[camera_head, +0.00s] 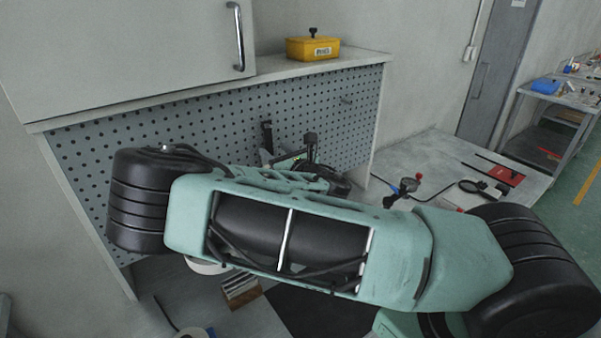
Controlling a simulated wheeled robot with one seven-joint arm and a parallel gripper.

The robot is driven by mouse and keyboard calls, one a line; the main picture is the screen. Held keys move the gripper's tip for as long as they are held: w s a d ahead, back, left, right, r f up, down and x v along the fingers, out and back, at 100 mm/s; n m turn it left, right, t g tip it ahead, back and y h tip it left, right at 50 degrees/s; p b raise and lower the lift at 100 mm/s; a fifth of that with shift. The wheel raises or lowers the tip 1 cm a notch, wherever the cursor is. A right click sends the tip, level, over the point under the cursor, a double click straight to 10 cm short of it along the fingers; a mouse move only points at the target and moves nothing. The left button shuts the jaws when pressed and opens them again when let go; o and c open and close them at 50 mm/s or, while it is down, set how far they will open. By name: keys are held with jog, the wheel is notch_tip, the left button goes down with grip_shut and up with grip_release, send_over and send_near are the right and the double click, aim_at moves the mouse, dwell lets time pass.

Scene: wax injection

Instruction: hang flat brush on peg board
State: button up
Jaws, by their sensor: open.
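The grey peg board (215,118) stands at the back under a white shelf, covered in rows of dark holes. A small hook or peg (347,100) sticks out near its upper right. My gripper (289,142) shows just past my arm, in front of the board. Its two dark fingers are apart, and I see nothing between them. My green and black arm hides its lower part and much of the bench. I cannot make out the flat brush for certain; it may be hidden behind my arm.
A yellow box (312,49) with a black knob sits on the shelf (355,62), right of a white cabinet (130,50). A brown and white striped object (240,290) lies below my arm. The right bench (430,150) holds a red item (507,175), a gauge-like tool (408,185) and cables.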

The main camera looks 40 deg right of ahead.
jog(key=s+p, duration=1.2)
jog(key=s, duration=0.3)
jog(key=shift+s+f, duration=0.1)
jog(key=shift+f, duration=0.05)
